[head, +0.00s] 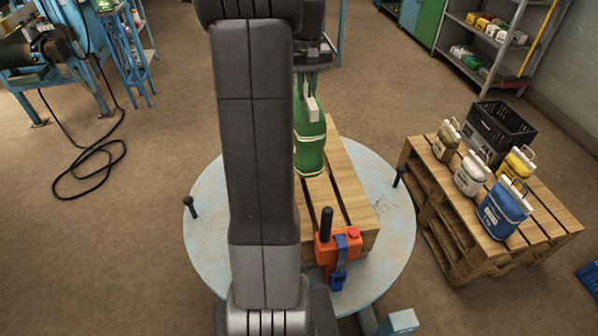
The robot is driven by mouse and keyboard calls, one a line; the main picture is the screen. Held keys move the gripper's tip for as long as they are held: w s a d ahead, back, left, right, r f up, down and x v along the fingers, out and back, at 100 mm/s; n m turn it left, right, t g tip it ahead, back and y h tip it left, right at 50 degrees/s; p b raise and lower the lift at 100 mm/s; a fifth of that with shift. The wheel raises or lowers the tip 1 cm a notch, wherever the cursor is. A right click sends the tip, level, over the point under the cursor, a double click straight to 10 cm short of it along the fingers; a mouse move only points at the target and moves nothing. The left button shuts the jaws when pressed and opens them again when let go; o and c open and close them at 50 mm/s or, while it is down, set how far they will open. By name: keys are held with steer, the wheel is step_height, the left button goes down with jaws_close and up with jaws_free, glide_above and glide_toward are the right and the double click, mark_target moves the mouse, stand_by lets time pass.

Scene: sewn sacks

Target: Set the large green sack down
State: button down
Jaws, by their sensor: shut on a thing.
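The large green sack (309,135) has white bands and a pale handle or tag at its top. It hangs upright from my gripper (312,68), which is shut on its top. It is in front of or over the wooden pallet (349,183) on the round pale-blue table (205,240). I cannot tell whether its base touches the pallet. My arm hides the left part of the sack and much of the pallet and table.
An orange tool (338,250) with a blue strap sits at the pallet's near edge. Black posts (189,207) (399,176) stand on the table rim. At right, another pallet (440,185) bears several sacks and a black crate (497,128). A black cable (90,152) lies on the floor at left.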

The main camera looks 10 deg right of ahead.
step_height(320, 180, down, 2)
steer(key=shift+f+b, duration=0.2)
steer(key=shift+b, duration=0.25)
step_height(320, 180, down, 10)
stand_by(0.4)
steer(key=c, duration=1.3)
jaws_free()
steer(key=shift+f, duration=0.15)
steer(key=shift+s, duration=0.1)
step_height(320, 180, up, 12)
steer(key=shift+r, duration=0.1)
